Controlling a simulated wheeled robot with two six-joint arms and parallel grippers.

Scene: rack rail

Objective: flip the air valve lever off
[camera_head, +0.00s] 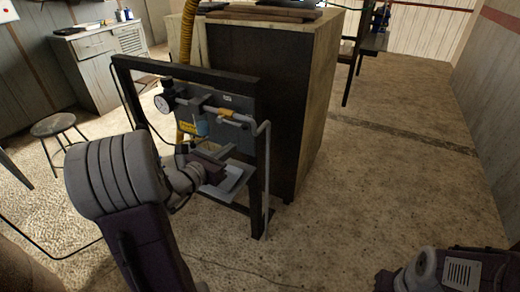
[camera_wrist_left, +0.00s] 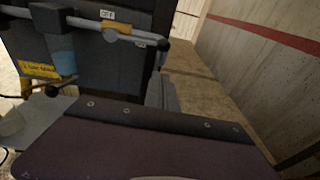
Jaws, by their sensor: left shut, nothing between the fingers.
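The air valve (camera_head: 226,113) is a yellow-orange piece on a grey pipe across a dark panel. In the left wrist view the valve (camera_wrist_left: 116,27) sits at the top, below a small white label whose lettering is too small to read surely. A grey bar runs right from it to a black knob (camera_wrist_left: 162,46); I cannot tell surely if this is the lever. My left gripper (camera_head: 215,170) is shut and empty, in front of the panel and below the valve, apart from it. My right gripper is not clearly visible; only part of my right arm shows at lower right.
A round gauge (camera_head: 163,104) and a blue bowl (camera_head: 202,128) hang left of the valve. A large dark cabinet (camera_head: 255,95) stands behind. The floor at right is clear.

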